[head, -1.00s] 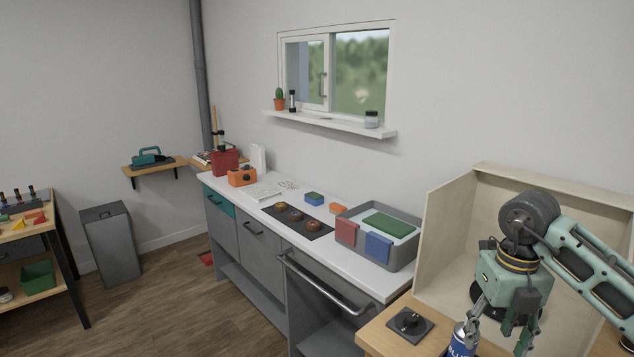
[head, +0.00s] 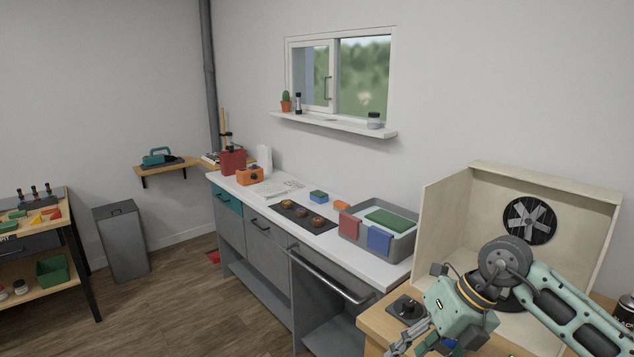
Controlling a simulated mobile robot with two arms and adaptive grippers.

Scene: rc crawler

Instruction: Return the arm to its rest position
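My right arm comes in from the right edge of the head view, bent at a green joint over the wooden bench. My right gripper (head: 425,345) hangs low at the bottom edge, tilted down and left. Its fingertips are partly cut off, so its opening is hard to judge. No object shows clearly in it. My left gripper is not in view.
A plywood booth (head: 465,195) with a black fan (head: 530,221) stands behind my arm. A black knob (head: 407,308) sits on the wooden bench (head: 376,324). A dark can (head: 625,309) stands at the right edge. The counter (head: 345,262) holds a grey basin (head: 403,245).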

